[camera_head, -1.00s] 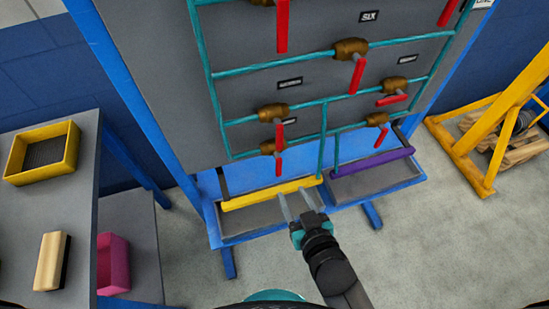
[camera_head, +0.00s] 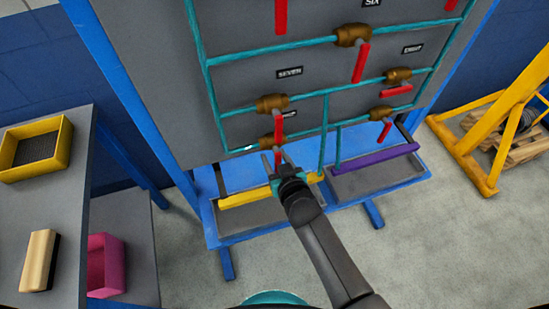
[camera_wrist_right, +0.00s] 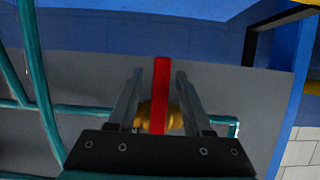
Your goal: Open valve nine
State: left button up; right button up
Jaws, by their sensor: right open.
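A small valve with a brass body (camera_head: 266,141) and a red handle (camera_head: 278,155) sits on the lowest teal pipe at the panel's lower left. The label above it (camera_head: 290,113) is partly covered and I cannot read it. My right gripper (camera_head: 272,157) is at this handle, with its fingers open. In the right wrist view, the red handle (camera_wrist_right: 161,90) stands between the two open fingers (camera_wrist_right: 160,98), with a gap on each side. The brass body (camera_wrist_right: 146,112) shows behind it. My left gripper is not in view.
Another valve (camera_head: 271,103) with a hanging red handle is just above. The yellow-edged tray (camera_head: 242,198) and purple-edged tray (camera_head: 375,158) lie below. A grey table with a yellow bin (camera_head: 64,150) is at left. A yellow frame (camera_head: 470,165) stands at right.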

jog(key=shift+w+a+f, duration=0.15)
jog(key=shift+w, duration=0.2)
grip_shut()
dwell(1.3)
